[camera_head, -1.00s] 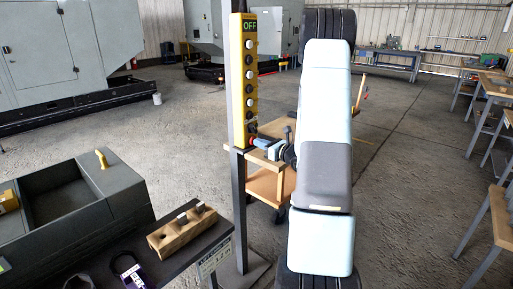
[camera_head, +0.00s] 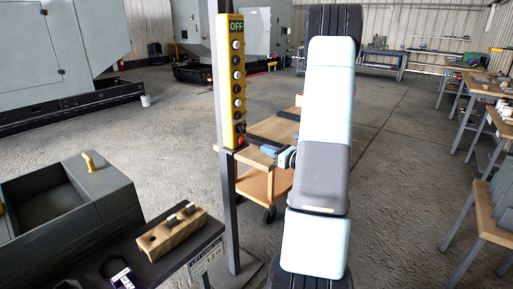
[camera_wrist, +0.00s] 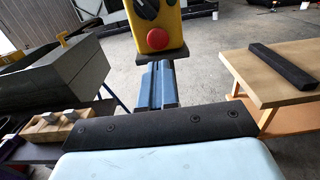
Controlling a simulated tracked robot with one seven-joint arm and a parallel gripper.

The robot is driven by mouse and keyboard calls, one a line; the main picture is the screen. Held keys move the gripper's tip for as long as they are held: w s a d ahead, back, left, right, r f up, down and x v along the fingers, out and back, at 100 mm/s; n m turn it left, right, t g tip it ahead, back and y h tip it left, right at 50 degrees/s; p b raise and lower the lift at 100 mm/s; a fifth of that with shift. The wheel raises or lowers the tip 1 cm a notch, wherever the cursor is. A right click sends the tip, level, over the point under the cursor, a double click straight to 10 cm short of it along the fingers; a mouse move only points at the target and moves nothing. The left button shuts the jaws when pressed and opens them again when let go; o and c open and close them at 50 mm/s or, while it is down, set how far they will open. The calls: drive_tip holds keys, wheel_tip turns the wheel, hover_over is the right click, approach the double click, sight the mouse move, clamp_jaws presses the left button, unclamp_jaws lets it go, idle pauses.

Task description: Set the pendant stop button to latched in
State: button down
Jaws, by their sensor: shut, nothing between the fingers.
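The yellow pendant (camera_head: 231,85) hangs upright on a grey post, with a green OFF sign at its top and a column of dark and pale buttons. Its red stop button (camera_head: 240,141) is at the bottom and shows as a round red cap in the wrist view (camera_wrist: 157,38). I cannot tell whether the cap is pressed in or out. My gripper (camera_head: 268,150) has blue fingers, shut and empty, to the right of and slightly below the button, apart from it. In the wrist view the fingers (camera_wrist: 154,68) point towards the pendant's lower end, below the red cap.
A wooden cart (camera_head: 262,185) stands behind the post, with a dark bar on it in the wrist view (camera_wrist: 283,66). A dark bench with a drilled wooden block (camera_head: 172,230) is at lower left, beside a grey bin (camera_head: 120,190). Workbenches line the right side.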

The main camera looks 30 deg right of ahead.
drive_tip(key=shift+v, duration=2.4)
